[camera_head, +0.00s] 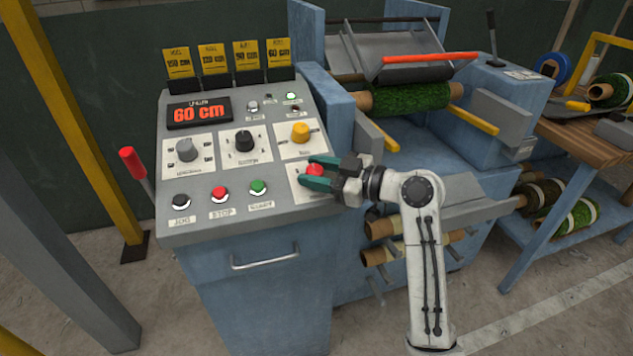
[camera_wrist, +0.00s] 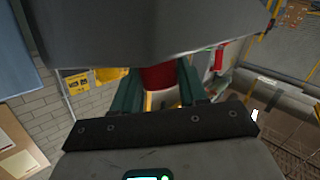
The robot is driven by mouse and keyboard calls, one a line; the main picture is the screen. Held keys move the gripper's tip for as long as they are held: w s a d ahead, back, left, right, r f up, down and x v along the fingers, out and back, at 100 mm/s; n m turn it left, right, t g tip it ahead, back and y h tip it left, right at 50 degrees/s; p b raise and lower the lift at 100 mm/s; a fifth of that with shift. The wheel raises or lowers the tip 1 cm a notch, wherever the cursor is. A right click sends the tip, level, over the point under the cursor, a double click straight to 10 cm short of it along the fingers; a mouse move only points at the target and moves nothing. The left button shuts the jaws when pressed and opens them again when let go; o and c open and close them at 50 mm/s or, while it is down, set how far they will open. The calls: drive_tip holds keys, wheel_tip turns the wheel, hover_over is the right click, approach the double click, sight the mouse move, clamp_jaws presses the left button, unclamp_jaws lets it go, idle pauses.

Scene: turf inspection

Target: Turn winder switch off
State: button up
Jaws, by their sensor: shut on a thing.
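A red knob (camera_head: 315,170) sits on a white plate at the lower right of the grey control panel (camera_head: 275,211). My gripper (camera_head: 312,172) has its green fingers on either side of this knob and is shut on it. In the wrist view the red knob (camera_wrist: 159,77) shows between the two green fingers (camera_wrist: 160,88). The fingers and the label hide part of the knob's plate, and I cannot read its position marks. I cannot tell from a label whether this knob is the winder switch.
Other controls are close by: a yellow knob (camera_head: 300,132) above, a black knob (camera_head: 244,141), a grey knob (camera_head: 186,150), and red (camera_head: 220,194) and green (camera_head: 258,188) buttons. A display (camera_head: 199,112) reads 60 cm. A turf roll (camera_head: 410,98) lies in the machine behind.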

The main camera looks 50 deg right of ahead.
drive_tip(key=n+g+y, duration=0.1)
drive_tip(key=n+y, duration=0.1)
drive_tip(key=n+g+y, duration=0.1)
drive_tip(key=n+y, duration=0.1)
drive_tip(key=shift+w+d+r+g+b, duration=0.1)
drive_tip(key=shift+g+b, duration=0.2)
drive_tip(key=shift+b, duration=0.05)
drive_tip(key=shift+n+g+y, duration=1.5)
drive_tip(key=shift+n+g, duration=0.5)
drive_tip(key=o, duration=1)
drive_tip(key=v, duration=1)
drive_tip(key=shift+d, duration=0.3)
drive_tip(key=shift+r, duration=0.15)
